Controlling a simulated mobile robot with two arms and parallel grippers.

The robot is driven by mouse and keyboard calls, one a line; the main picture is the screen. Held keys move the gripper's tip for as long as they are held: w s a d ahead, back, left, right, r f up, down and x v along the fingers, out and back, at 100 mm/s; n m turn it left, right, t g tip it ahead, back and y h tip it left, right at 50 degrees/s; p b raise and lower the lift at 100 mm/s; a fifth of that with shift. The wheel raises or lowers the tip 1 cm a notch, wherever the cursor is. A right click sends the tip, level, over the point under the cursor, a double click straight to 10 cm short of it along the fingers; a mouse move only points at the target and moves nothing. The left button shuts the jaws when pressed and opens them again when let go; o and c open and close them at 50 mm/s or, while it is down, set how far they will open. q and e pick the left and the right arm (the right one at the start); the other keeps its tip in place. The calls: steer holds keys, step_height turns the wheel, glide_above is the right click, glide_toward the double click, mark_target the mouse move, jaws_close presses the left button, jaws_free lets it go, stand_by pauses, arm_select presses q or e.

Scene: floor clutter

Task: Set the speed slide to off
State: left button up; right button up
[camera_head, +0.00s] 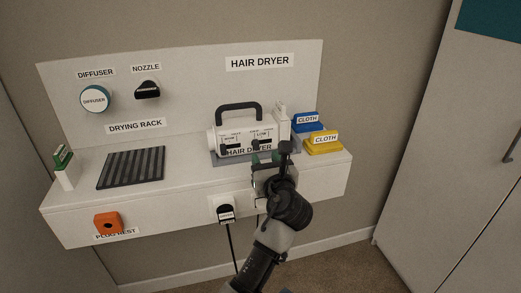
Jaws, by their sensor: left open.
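The white hair dryer (218,131) lies on a grey mat (222,161) on the shelf, with its black handle (238,106) up. Its front carries small dark slide controls, one at the left (230,146) and one further right. Their small lettering is too blurred to read, so I cannot tell which is the speed slide or where it is set. My left gripper (267,160) is open in front of the dryer's lower right part and covers some of it. I cannot tell whether it touches the dryer. My right gripper is not in view.
A dark drying rack (131,168), diffuser (94,99) and nozzle (147,90) are left. An orange plug rest (107,222) and a black plug (226,212) with cords are on the shelf front.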

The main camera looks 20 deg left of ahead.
arm_select(q)
steer(key=shift+v, duration=1.5)
